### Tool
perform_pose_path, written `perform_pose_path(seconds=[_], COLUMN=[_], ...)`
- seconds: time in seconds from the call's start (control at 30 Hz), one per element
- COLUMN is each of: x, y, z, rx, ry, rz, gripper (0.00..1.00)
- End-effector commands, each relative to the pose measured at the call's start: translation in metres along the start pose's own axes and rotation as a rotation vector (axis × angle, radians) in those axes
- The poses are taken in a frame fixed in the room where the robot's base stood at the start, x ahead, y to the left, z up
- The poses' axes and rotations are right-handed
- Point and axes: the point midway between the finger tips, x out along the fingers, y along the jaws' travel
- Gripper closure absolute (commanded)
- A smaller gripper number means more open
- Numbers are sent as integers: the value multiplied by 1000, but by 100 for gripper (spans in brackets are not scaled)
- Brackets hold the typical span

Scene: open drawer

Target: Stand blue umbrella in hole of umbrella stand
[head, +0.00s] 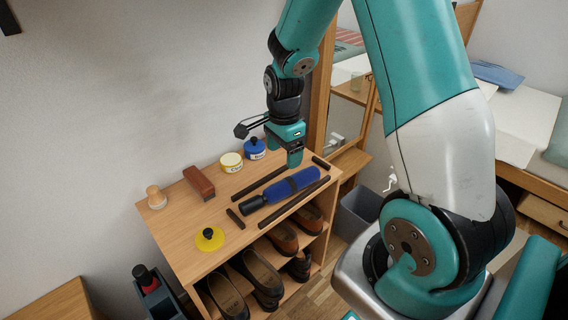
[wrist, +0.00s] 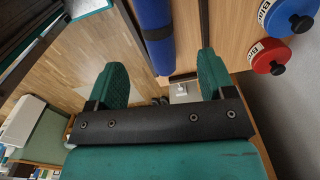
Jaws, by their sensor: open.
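The blue umbrella (head: 290,186) lies on its side on top of a wooden shoe rack, with its dark end to the left, between dark rails. In the wrist view the blue umbrella (wrist: 154,35) lies beyond and roughly between my fingers. My gripper (head: 286,154) is open and empty, above the rack near the umbrella's right end; it also shows in the wrist view (wrist: 161,78). A dark box (head: 155,300) at the lower left, holding a black and red upright thing, looks like the umbrella stand. Its hole cannot be made out.
The wooden rack (head: 180,235) holds shoes below. On its top are a yellow tin (head: 231,162), a blue tin (head: 255,148), a brown brush (head: 199,183) and a yellow disc (head: 209,239). A red tin (wrist: 270,55) shows in the wrist view. A grey bin (head: 358,213) stands right.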

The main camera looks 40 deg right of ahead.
Motion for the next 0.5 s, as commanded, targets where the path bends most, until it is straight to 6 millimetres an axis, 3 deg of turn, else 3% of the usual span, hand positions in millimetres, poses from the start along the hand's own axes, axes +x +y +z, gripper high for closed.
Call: perform_pose_path(seconds=[0.17,0.27,0.37,0.5], x=[-21,-46,-84,-134], y=[1,10,37,103], z=[7,38,90,157], rx=[-45,-260,-663,-1329], ry=[-8,-44,-103,-177], rz=[-7,-35,-91,-199], gripper=[24,24,24,24])
